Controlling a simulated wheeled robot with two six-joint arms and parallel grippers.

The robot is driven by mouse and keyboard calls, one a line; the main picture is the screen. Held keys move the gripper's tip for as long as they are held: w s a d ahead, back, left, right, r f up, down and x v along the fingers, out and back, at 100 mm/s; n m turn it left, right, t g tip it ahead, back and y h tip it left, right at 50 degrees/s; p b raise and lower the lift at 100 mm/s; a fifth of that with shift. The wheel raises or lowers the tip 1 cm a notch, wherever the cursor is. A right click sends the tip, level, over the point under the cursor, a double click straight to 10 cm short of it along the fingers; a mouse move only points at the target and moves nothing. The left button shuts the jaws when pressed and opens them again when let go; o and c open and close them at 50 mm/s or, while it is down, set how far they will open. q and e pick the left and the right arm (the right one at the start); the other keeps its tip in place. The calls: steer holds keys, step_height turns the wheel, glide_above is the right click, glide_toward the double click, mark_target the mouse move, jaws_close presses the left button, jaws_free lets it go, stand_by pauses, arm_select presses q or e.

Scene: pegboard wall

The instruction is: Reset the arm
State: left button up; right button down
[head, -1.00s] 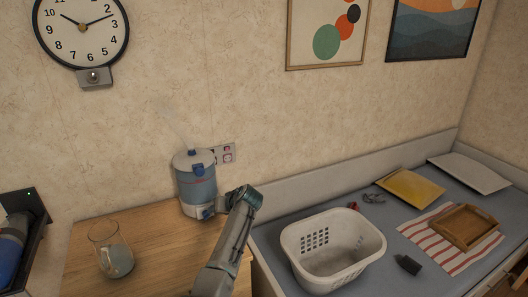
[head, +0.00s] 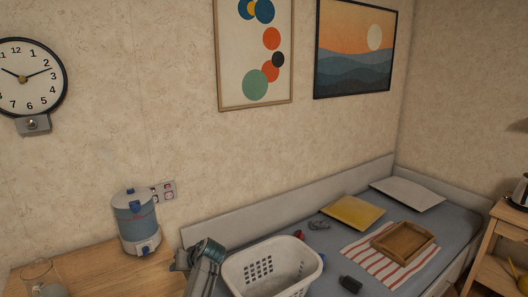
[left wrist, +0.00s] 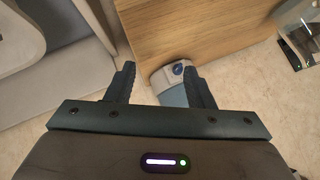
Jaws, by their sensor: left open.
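My left gripper (left wrist: 160,70) is open in the left wrist view, with its two dark fingers spread apart and nothing between them. A blue and white object (left wrist: 172,76) shows beyond the fingers, partly hidden by the right one. A grey-green arm link of mine (head: 205,264) shows at the bottom of the head view, between the wooden desk (head: 105,270) and the white basket (head: 240,278). No gripper fingers show in the head view. My right gripper is not in view.
A blue and white dispenser (head: 135,222) and a glass jug (head: 40,278) stand on the desk. A wooden stand (head: 498,250) is at right.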

arm_select(q)
steer(key=s+a+f+h, duration=0.15)
steer(key=s+f, duration=0.25)
steer(key=s, duration=0.4)
steer(key=s+a+f+m+g+h, duration=0.15)
steer(key=s+f, duration=0.25)
steer(key=s, duration=0.5)
steer(key=s+a+f+n, duration=0.15)
steer(key=s+f, duration=0.25)
steer(key=s, duration=0.4)
steer(key=s+d+r+m+h, duration=0.1)
steer(key=s+r+m, duration=0.15)
steer(key=s, duration=0.65)
steer(key=s+d+r+m+h, duration=0.1)
steer(key=s+r+h, duration=0.15)
steer(key=s, duration=0.55)
steer(key=s+d+r+m, duration=0.1)
steer(key=s+r+m, duration=0.15)
steer(key=s, duration=0.65)
step_height(320, 180, down, 29)
steer(key=a+n+g, duration=0.1)
steer(key=a, duration=0.1)
steer(key=s+a+f+g, duration=0.1)
steer(key=s+f, duration=1.7)
steer(key=f, duration=0.3)
steer(key=shift+s+a+n, duration=0.3)
steer(key=shift+s+a, duration=0.1)
steer(key=shift+g+h, duration=0.25)
